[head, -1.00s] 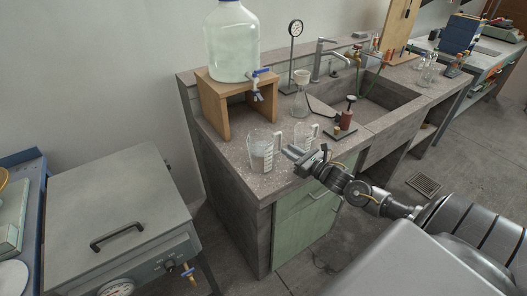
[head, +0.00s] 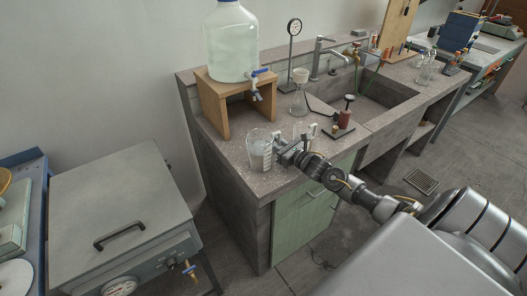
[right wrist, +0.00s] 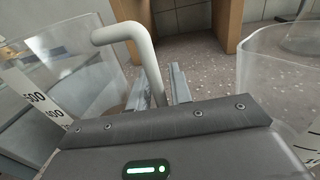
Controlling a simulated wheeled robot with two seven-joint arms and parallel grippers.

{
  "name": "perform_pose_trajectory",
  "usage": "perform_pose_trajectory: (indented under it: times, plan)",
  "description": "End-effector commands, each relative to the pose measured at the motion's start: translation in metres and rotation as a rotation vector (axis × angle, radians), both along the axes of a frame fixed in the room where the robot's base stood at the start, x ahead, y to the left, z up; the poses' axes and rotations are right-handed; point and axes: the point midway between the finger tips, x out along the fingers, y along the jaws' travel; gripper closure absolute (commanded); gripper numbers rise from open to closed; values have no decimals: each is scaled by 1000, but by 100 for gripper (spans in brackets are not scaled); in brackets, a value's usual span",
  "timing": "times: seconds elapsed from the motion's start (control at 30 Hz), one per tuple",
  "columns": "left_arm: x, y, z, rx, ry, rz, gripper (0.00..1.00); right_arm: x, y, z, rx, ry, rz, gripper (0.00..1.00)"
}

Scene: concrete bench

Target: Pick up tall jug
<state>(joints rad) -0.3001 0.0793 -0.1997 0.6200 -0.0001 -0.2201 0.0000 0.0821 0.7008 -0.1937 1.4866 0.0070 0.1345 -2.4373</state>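The tall jug (head: 258,158) is a clear graduated jug standing upright near the bench's front left corner. It fills the left of the right wrist view (right wrist: 75,65), with printed marks and a pale curved handle (right wrist: 147,58). My right gripper (head: 279,143) is at its handle side. In the right wrist view, the handle comes down between the two open fingers (right wrist: 160,88); firm contact does not show. A second clear jug (head: 301,130) stands just behind my right gripper, partly hidden by it, and shows at the right of the wrist view (right wrist: 277,85). My left gripper is not in view.
A wooden stand (head: 214,104) with a large water bottle (head: 231,45) is behind the jugs. A flask with a funnel (head: 299,100), a dark red device (head: 346,117) and a sink are to the right. A grey lidded box (head: 120,205) stands left of the bench (head: 243,181).

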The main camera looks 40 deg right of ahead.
Motion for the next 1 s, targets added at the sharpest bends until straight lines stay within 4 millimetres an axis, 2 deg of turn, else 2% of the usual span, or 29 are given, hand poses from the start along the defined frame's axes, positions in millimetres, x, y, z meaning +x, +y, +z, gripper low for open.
perform_pose_trajectory:
  times: [0.03,0.13,0.17,0.73,0.87,1.0]
  plan:
    - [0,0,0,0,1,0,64,0,0,0,0,0,0,85]
    - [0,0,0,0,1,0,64,0,0,0,0,0,0,98]
    - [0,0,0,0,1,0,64,0,0,0,0,0,0,100]
    - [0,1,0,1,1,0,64,0,-1,4,0,-5,-1,100]
    - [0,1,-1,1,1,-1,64,0,-1,13,-1,-5,0,100]
    - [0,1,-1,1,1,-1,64,0,0,31,-2,-7,1,100]
